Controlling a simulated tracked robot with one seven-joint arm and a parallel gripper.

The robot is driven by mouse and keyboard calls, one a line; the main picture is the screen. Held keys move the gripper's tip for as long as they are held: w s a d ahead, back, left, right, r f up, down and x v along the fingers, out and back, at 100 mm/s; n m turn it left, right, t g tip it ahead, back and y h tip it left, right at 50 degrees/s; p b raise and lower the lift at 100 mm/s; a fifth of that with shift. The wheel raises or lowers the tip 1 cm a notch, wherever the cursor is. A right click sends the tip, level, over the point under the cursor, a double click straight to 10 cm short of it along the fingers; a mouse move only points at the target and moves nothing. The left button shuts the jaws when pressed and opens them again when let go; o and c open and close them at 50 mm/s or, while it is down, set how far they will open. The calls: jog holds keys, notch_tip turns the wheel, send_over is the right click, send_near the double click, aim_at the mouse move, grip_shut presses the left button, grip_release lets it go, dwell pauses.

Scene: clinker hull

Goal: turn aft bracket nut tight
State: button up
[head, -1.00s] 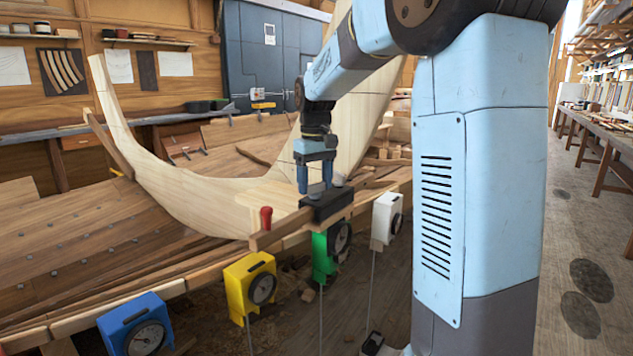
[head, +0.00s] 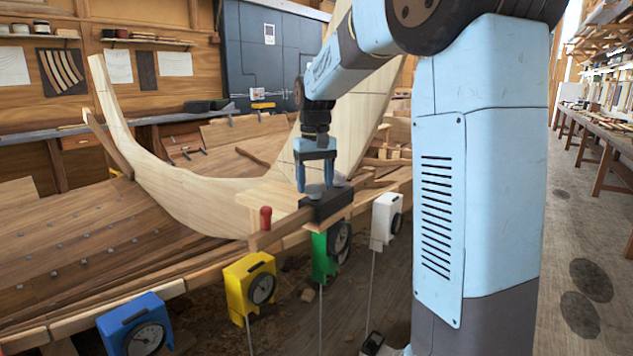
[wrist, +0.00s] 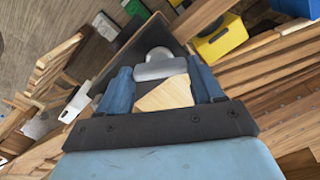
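A black bracket (head: 328,206) sits on the wooden rail at the hull's edge. My gripper (head: 314,187) points down over it, low against its top. In the wrist view, a grey metal nut (wrist: 160,70) fills the space between my two fingers (wrist: 162,84), which appear to touch its ends. A pale rounded metal piece (wrist: 158,53) shows just beyond it; in the head view a pale rounded piece (head: 339,180) stands just right of the fingers. The fingers partly hide the nut in the head view.
Blue (head: 134,326), yellow (head: 249,286), green (head: 325,256) and white (head: 384,220) dial gauges stand along the rail. The curved pale stem (head: 190,195) rises behind.

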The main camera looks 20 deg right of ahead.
jog(key=o, duration=0.4)
notch_tip(320, 180, up, 14)
jog(key=shift+f, duration=0.2)
dwell(0.5)
jog(key=s+f+t, duration=0.2)
jog(key=s+f, duration=0.2)
jog(key=s, duration=0.5)
jog(key=s+f+t, duration=0.1)
jog(key=s+f, duration=0.4)
jog(key=s, duration=0.5)
jog(key=s+f+t, duration=0.2)
jog(key=s+f, duration=0.3)
jog(key=s, duration=0.4)
jog(key=shift+s+d+f+m+t, duration=0.2)
jog(key=shift+m+t, duration=0.1)
jog(key=shift+m, duration=0.1)
